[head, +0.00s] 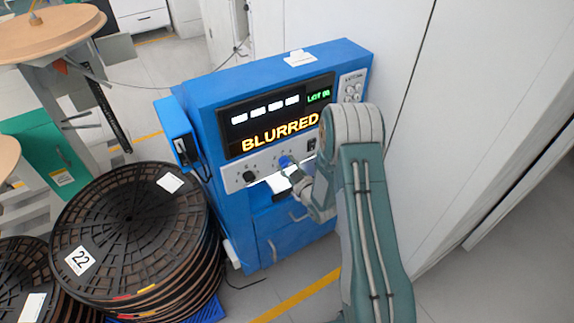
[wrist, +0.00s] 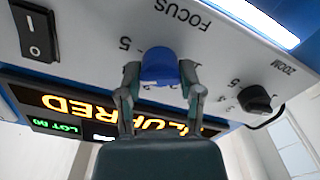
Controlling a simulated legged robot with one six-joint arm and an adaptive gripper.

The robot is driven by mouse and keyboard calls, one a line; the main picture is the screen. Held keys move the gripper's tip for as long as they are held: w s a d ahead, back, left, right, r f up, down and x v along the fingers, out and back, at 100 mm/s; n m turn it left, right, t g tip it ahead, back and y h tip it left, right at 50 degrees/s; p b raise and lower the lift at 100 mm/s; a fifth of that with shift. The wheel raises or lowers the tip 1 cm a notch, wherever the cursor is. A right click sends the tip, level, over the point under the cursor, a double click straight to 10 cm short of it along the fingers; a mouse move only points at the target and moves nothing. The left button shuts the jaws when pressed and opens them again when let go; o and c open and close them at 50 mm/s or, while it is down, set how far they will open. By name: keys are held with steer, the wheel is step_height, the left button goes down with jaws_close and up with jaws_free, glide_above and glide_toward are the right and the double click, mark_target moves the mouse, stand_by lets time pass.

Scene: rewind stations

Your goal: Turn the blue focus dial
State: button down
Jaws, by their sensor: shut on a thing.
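The blue focus dial (wrist: 160,66) sits on the pale control panel under the word FOCUS, which appears upside down in the wrist view. My gripper (wrist: 160,80) is shut on the dial, with one finger on each side of it. In the head view the blue dial (head: 286,161) shows at the front of the blue machine, with my gripper (head: 291,168) against it. The display (head: 280,138) on the machine reads BLURRED in orange, with LOT text in green. The dial's pointer mark cannot be made out.
A black zoom knob (wrist: 256,98) and a black rocker switch (wrist: 34,32) flank the dial on the panel. A stack of black reels (head: 130,230) stands left of the blue machine (head: 290,235). A white wall is close on the right.

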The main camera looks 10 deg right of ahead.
steer(key=shift+a+n, duration=0.1)
steer(key=shift+n, duration=1.4)
steer(key=shift+c, duration=1.3)
jaws_free()
steer(key=shift+a, duration=0.1)
steer(key=v, duration=1.2)
